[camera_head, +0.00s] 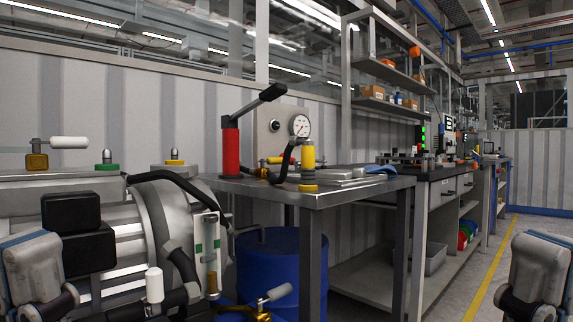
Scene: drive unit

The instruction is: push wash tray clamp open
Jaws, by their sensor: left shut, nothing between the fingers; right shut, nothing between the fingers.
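No part is clearly recognisable as the wash tray clamp. Several fittings with pale handles show: one with a brass base (37,162) on top of the grey drive unit (155,220) at left, an upright one (154,285) low on its front, and a tilted one (276,293) with brass below, before the blue drum. A flat grey tray-like piece (345,177) lies on the metal table. My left gripper (33,262) is at the lower left edge, before the drive unit. My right gripper (540,265) is at the lower right edge, over the floor. Both are shut, empty and partly cut off.
The metal table (325,197) carries a red hand pump (230,150), a gauge (300,125) and a yellow cylinder (308,155). A blue drum (268,265) stands below it. Workbenches run back at right. The floor beside the yellow line (488,265) is clear.

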